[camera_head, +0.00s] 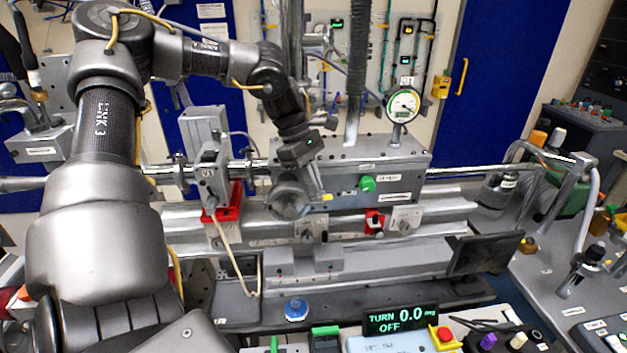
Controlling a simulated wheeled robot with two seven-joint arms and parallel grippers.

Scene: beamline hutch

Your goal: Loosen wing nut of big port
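A grey metal chamber box (385,172) sits on the beamline in the middle of the view. A round grey port (289,199) is on its front near the left end; I take it for the big port. My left arm comes in from the left and reaches over to it. My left gripper (309,184) points down at the upper right edge of the port, touching it or very close. Its fingers are small and dark here, so I cannot tell their opening. The wing nut cannot be made out; the gripper may hide it. My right gripper is not in view.
A dial gauge (403,105) stands on the box, and a green knob (367,184) is on its front. A display (400,319) reads "TURN 0.0 deg OFF". A dark tilted panel (484,252) stands front right. A red bracket (229,203) is left of the port.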

